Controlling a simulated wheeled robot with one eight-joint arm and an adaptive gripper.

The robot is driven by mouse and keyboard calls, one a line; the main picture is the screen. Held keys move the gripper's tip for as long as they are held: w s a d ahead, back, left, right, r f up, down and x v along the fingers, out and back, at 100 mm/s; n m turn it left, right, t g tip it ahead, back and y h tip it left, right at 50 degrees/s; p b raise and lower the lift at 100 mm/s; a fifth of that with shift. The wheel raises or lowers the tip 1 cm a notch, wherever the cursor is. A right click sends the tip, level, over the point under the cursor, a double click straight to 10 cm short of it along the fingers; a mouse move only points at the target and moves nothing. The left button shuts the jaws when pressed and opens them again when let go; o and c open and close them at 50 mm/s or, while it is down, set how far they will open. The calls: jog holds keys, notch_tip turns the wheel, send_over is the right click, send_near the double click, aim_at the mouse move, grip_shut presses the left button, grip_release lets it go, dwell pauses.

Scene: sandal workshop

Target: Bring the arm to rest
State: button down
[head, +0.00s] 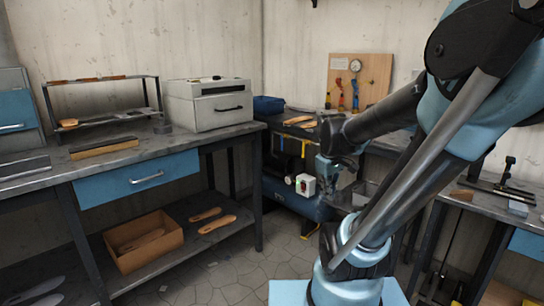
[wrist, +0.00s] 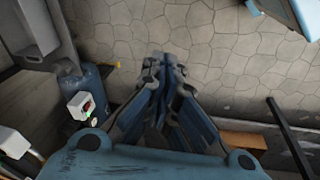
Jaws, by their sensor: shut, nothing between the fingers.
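My arm rises at the right of the head view and bends down toward the middle. My gripper (wrist: 166,62) points down over the grey tiled floor in the wrist view. Its fingers are together with nothing between them. In the head view my gripper is partly visible near the blue machine, below the dark forearm, and its fingertips are hard to make out there.
A workbench (head: 180,148) with a blue drawer (head: 138,178) stands at the left, holding a grey box (head: 208,105). A cardboard box (head: 143,240) and soles (head: 217,224) lie on its lower shelf. Another bench (head: 520,208) stands at the right. Tiled floor (head: 240,268) lies between.

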jog(key=s+f+m, duration=0.5)
jog(key=s+m, duration=0.1)
jog(key=s, duration=0.5)
jog(key=shift+s+a+y, duration=0.15)
jog(key=shift+s+y, duration=0.15)
jog(key=shift+y, duration=0.1)
jog(key=shift+w+f, duration=0.2)
jog(key=shift+w, duration=0.25)
